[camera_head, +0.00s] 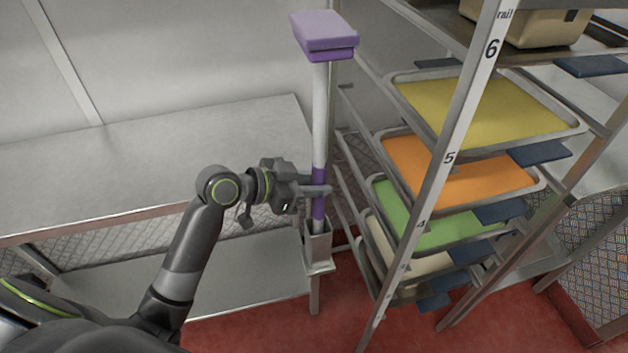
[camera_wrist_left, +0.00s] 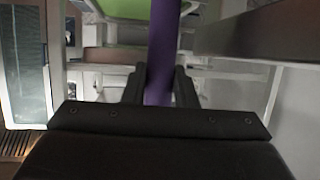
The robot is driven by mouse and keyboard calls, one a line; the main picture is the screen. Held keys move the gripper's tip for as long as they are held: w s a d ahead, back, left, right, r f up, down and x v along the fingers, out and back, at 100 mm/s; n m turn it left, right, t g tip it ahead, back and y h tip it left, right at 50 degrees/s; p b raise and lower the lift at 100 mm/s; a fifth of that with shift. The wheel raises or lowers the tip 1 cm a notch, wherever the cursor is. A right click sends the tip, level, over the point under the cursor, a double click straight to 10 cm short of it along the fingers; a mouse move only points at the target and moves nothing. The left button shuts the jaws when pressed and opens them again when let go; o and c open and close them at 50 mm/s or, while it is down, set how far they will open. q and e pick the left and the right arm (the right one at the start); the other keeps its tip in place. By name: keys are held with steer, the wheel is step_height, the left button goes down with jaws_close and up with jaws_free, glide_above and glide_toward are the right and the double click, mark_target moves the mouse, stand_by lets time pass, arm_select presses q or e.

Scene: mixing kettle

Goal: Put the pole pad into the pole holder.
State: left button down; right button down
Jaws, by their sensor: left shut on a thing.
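The pole pad (camera_head: 320,115) is a white pole with a purple block on top and a purple grip section near its lower end. It stands about upright in the head view. My left gripper (camera_head: 316,191) is shut on the purple grip section, which also shows between the fingers in the left wrist view (camera_wrist_left: 162,50). The pole holder (camera_head: 319,250) is a small metal box bracket at the table's right front corner. The pole's lower end meets the holder's opening; I cannot tell how deep it sits. My right gripper is not in view.
A numbered rack (camera_head: 449,158) with several coloured trays stands close to the right of the pole. A bare metal table (camera_head: 150,165) lies to the left and behind. The red floor (camera_head: 260,325) is clear in front of the holder.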

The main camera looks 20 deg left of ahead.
arm_select(q)
steer(key=shift+f, duration=0.5)
steer(key=shift+f+b, duration=0.2)
steer(key=shift+b, duration=0.1)
steer(key=c, duration=0.6)
jaws_free()
steer(key=shift+r, duration=0.15)
steer(key=p+v, duration=0.3)
steer(key=v, duration=0.4)
stand_by(0.7)
